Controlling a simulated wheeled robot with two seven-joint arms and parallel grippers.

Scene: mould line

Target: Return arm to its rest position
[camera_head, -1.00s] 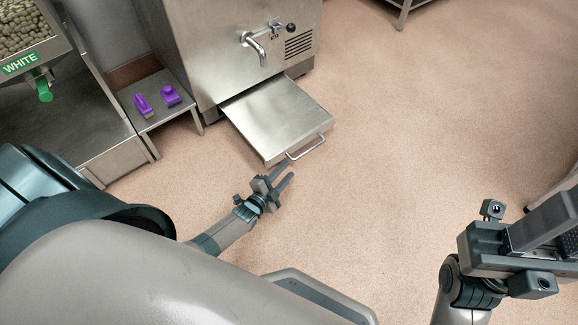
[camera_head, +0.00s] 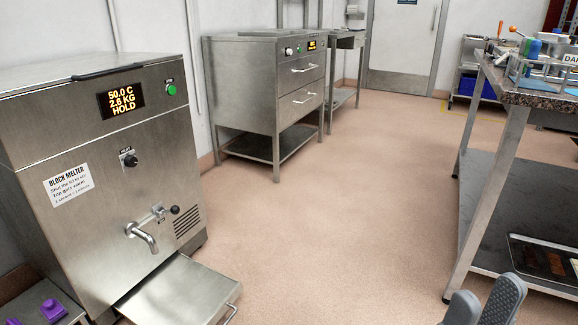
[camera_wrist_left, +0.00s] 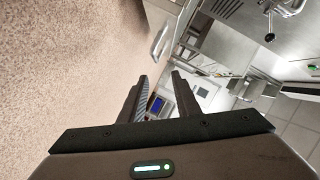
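My left gripper (camera_wrist_left: 160,100) shows in the left wrist view as two dark fingers with an empty gap between them. It is outside the head view. My right gripper (camera_head: 483,303) shows at the lower right of the head view, only its two grey fingertips. They stand a little apart with nothing visible between them; its arm is below the frame. The block melter (camera_head: 105,170) stands at the left, its display lit. Its steel drip shelf (camera_head: 180,290) sticks out at the bottom; its handle (camera_wrist_left: 162,40) lies beyond the left fingers in the left wrist view.
A low stand (camera_head: 30,302) with purple items is beside the melter. A steel drawer cabinet (camera_head: 268,85) stands at the back. A granite-topped bench (camera_head: 530,98) is at the right, with a tray (camera_head: 545,262) on its lower shelf. The floor (camera_head: 340,200) between is clear.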

